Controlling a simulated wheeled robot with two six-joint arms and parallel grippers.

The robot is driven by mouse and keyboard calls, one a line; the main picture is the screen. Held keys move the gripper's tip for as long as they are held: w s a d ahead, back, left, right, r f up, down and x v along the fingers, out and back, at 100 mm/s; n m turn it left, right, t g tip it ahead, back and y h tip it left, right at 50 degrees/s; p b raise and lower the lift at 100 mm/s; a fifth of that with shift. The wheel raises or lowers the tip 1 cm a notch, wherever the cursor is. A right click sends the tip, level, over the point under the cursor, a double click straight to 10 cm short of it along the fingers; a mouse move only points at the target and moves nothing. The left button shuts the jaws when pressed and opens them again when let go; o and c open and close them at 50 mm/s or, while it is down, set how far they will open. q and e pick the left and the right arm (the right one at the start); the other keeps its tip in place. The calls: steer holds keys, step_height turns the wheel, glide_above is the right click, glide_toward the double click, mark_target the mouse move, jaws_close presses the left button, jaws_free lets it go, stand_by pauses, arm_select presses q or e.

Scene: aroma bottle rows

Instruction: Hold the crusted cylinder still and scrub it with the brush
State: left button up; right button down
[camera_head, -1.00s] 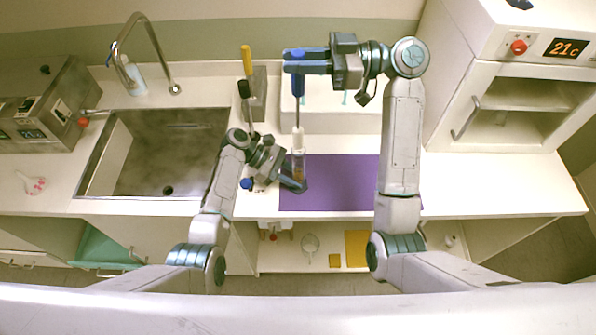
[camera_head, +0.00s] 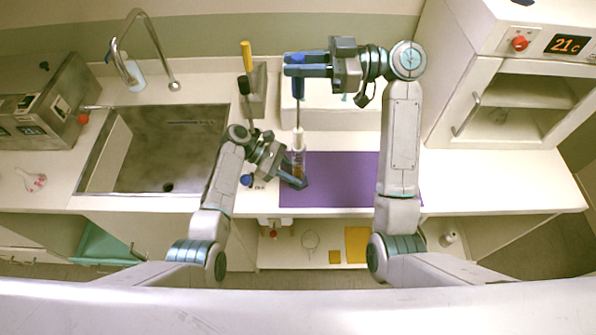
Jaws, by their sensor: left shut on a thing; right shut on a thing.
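The crusted cylinder (camera_head: 298,158) is a small clear glass tube with brownish residue low down. It stands upright at the left edge of the purple mat (camera_head: 345,180). My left gripper (camera_head: 298,181) is shut on the cylinder near its lower part and hides some of it. The brush (camera_head: 298,115) is upright, with a blue handle and a pale shaft that runs down to the cylinder's mouth. My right gripper (camera_head: 294,64) is shut on the brush's blue handle above the cylinder. How deep the bristles sit inside is too small to tell.
A sink (camera_head: 165,150) with a tap (camera_head: 140,45) lies to the left. A grey holder (camera_head: 259,90) with yellow- and black-handled tools stands behind my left gripper. A white rack (camera_head: 340,115) stands behind the mat. An oven-like cabinet (camera_head: 520,100) is at the right. The counter right of the mat is clear.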

mark_target(300, 129)
steer(key=shift+f, duration=1.25)
steer(key=shift+f, duration=0.1)
steer(key=shift+f, duration=6.1)
steer(key=shift+r, duration=2.25)
steer(key=shift+f, duration=0.1)
steer(key=shift+f, duration=2.15)
steer(key=shift+r, duration=2.25)
